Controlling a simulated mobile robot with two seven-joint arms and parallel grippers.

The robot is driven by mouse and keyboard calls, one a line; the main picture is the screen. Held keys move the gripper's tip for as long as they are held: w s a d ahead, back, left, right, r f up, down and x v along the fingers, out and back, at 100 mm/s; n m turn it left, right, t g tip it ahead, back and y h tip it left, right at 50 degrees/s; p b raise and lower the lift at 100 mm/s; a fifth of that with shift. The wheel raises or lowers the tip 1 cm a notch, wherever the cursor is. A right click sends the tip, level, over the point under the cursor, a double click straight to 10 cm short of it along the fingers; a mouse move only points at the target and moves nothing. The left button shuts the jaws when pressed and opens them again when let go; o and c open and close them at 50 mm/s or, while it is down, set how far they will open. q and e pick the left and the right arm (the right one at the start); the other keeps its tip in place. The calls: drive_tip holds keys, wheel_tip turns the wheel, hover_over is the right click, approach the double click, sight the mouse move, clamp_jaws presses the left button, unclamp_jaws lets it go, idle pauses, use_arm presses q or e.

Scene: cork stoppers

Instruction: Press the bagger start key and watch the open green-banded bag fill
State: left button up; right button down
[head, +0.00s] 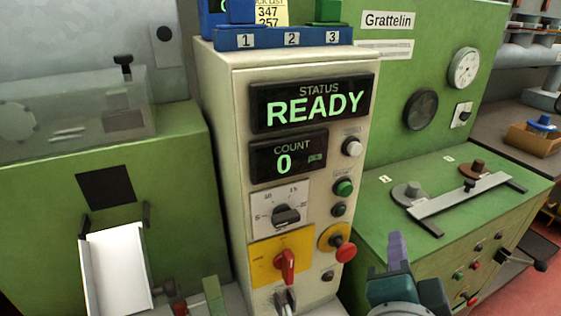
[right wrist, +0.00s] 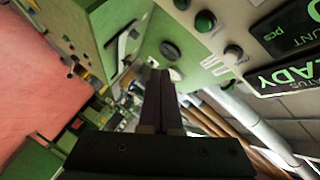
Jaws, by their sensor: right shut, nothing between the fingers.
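The pale control cabinet (head: 225,120) shows READY on its status display (head: 312,104) and 0 on its count display (head: 288,155). A green push button (head: 344,187) sits below a white button (head: 352,147) on its front; their labels are too small to read. The green button also shows in the right wrist view (right wrist: 205,22). My right gripper (head: 397,243) is at the bottom, right of the cabinet, apart from the buttons. Its purple fingers (right wrist: 160,80) are shut and empty. I cannot make out a green-banded bag. My left gripper is not in view.
The cabinet also has a black button (head: 339,210), a red mushroom button (head: 346,250), a rotary dial (head: 287,215) and a red switch (head: 286,265). A white chute (head: 116,270) stands left. A green bench (head: 375,215) with a metal bar (head: 460,195) stands right.

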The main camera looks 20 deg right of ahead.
sight(346, 190)
drive_tip(key=w+b, duration=0.3)
drive_tip(key=w, duration=0.5)
drive_tip(key=shift+w+a, duration=0.2)
drive_tip(key=shift+a, duration=0.15)
idle(1.2)
drive_tip(key=shift+w, duration=0.2)
idle(0.4)
drive_tip(key=shift+w, duration=0.2)
